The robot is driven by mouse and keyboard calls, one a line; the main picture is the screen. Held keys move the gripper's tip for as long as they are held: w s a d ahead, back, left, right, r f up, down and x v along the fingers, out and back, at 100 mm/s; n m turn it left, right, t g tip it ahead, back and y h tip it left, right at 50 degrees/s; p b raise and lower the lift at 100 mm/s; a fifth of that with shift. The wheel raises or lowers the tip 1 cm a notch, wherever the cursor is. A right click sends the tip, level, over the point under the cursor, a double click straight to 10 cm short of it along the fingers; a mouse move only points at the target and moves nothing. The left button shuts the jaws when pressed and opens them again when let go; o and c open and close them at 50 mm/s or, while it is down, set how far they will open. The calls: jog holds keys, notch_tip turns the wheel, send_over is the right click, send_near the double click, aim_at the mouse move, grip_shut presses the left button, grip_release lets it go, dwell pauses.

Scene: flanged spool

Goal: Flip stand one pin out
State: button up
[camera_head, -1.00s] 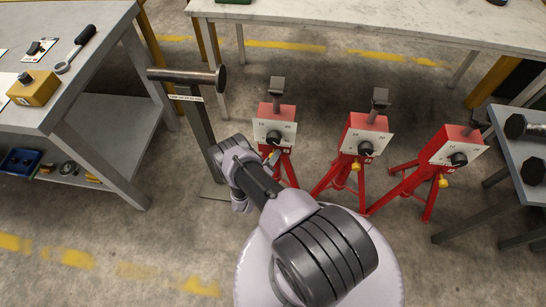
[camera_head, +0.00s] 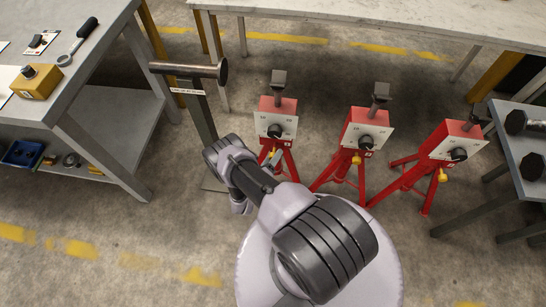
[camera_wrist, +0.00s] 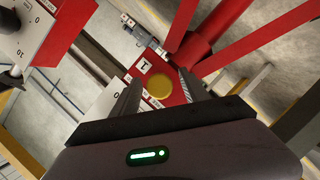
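Three red stands with white dial plates and black knobs stand in a row in the head view. The leftmost stand (camera_head: 277,108) is the one my arm reaches toward. In the wrist view a red part with a white label "1" (camera_wrist: 144,65) carries a round yellow knob (camera_wrist: 159,87), seen end-on, probably the pin's head. My gripper (camera_wrist: 160,92) is open, its two dark fingers on either side of the yellow knob. I cannot tell whether they touch it. In the head view my arm partly hides the gripper and this stand's lower part.
The middle stand (camera_head: 366,130) and right stand (camera_head: 450,142) show yellow knobs below their plates. A grey post with a crossbar (camera_head: 190,70) stands left of the first stand. Workbenches (camera_head: 60,95) flank the left, back and right. The front floor is clear.

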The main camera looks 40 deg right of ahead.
jog(key=p+v, duration=0.5)
jog(key=v, duration=1.2)
jog(key=shift+a, duration=0.25)
jog(key=shift+r, duration=0.1)
